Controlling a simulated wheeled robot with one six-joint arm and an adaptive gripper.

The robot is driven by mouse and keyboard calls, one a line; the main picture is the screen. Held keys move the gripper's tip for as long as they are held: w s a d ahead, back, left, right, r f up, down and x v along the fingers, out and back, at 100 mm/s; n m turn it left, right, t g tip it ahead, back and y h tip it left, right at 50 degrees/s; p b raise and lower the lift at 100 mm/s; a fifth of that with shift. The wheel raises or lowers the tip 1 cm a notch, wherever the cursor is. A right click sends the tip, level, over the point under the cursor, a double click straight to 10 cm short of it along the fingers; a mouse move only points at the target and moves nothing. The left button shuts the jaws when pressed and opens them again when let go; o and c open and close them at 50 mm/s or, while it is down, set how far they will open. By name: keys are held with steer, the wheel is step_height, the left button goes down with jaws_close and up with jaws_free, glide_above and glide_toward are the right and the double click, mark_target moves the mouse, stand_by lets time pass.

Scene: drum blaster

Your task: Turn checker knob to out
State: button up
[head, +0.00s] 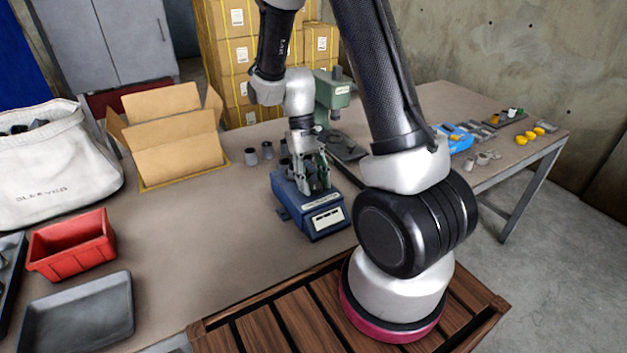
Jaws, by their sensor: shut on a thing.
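The checker appears to be the blue box-shaped device (311,207) with a white label on its front, standing on the table in the middle of the head view. My gripper (318,186) points down onto the top of this device, with its fingers around a small part there. It is shut on that part, which seems to be the knob. The fingers hide most of the knob, so its pointing direction and any "out" marking cannot be read.
A green machine (333,97) stands just behind the device. An open cardboard box (178,150), a red bin (72,245) and a grey tray (80,315) lie to the left. Small grey cylinders (251,156) stand left of the device. Bare table (200,235) lies front left.

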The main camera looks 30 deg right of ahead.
steer(key=n+h, duration=0.1)
steer(key=n, duration=0.3)
steer(key=shift+a+n+h, duration=0.15)
steer(key=shift+n+h, duration=0.25)
steer(key=shift+t, duration=0.3)
steer(key=o, duration=1)
steer(key=v, duration=1.2)
steer(key=shift+w+a+f, duration=0.1)
